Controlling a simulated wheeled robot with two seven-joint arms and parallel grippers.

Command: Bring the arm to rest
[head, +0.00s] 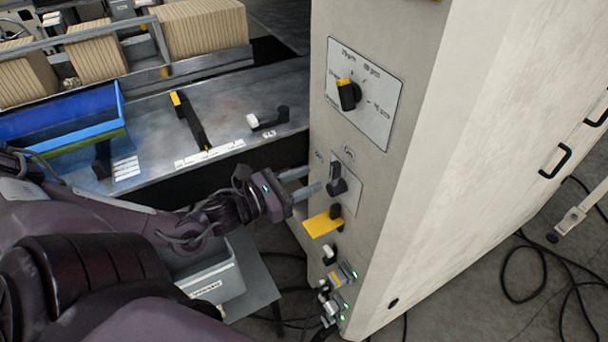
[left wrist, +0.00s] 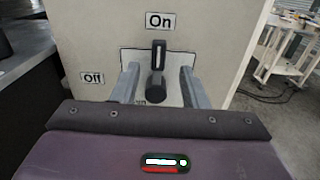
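My left gripper (head: 303,181) is open in front of the cabinet panel (head: 352,185), its two fingers apart. Just beyond the fingers is a black rotary switch (head: 337,180) on a pale plate. In the left wrist view the switch handle (left wrist: 158,58) stands upright, pointing to the "On" label (left wrist: 160,20). An "Off" label (left wrist: 92,78) is to its left. The fingers of the left gripper (left wrist: 160,82) show on either side of the handle with gaps; I cannot tell how far in front of it they are. My right gripper is not in view.
A larger black-and-yellow dial (head: 348,94) is above the switch. A yellow bracket (head: 322,222) and several small connectors (head: 336,290) sit below it. A blue tray (head: 62,125) and a metal bench (head: 220,105) are at left, a grey bin (head: 215,275) below my arm. Cables (head: 540,262) lie on the right floor.

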